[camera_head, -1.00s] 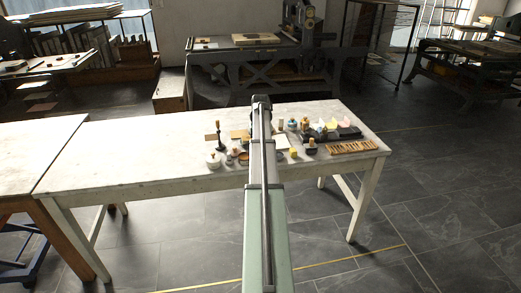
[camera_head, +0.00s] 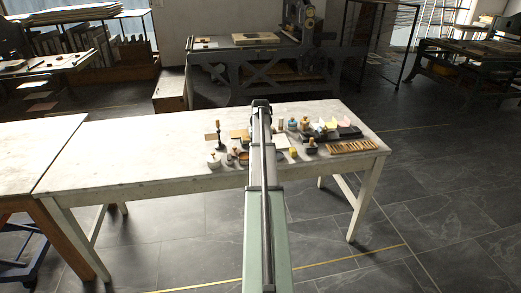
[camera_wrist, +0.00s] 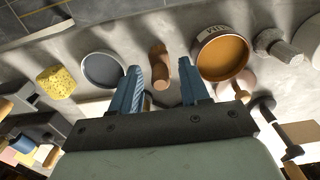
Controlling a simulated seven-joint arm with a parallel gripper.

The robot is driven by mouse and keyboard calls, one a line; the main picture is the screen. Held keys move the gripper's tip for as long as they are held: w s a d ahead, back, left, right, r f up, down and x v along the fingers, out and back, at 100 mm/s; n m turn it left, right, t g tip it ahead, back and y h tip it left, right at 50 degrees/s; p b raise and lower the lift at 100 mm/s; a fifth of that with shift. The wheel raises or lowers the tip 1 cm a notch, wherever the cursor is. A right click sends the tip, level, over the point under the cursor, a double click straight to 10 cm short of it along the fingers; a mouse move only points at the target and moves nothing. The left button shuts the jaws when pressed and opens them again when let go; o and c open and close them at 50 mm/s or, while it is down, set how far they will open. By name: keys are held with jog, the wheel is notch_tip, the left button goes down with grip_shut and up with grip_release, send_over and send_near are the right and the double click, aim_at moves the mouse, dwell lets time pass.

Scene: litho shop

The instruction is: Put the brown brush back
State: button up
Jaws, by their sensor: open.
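My gripper (camera_wrist: 158,75) shows in the wrist view with its two blue fingers apart. Between the fingertips, on the grey-white table (camera_wrist: 160,22), is a short brown wooden handle-like piece (camera_wrist: 159,62). It is likely the brown brush; its lower part and bristles cannot be made out. No finger clearly touches it. An open round tin of orange-brown contents (camera_wrist: 222,57) is just right of the fingers, and a round blue-grey dish (camera_wrist: 103,68) is just left. In the head view my arm hides the gripper, and I cannot pick out the brush.
A yellow sponge (camera_wrist: 56,82) lies left of the dish. A grey knobbed tool (camera_wrist: 283,48) and a dark-handled tool (camera_wrist: 268,110) are on the right. The head view shows a wooden rack (camera_head: 352,146) at the table's right and bare tabletop (camera_head: 130,155) on the left.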

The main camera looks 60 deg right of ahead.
notch_tip(320, 180, up, 12)
jog(key=shift+r, duration=0.15)
dwell(0.5)
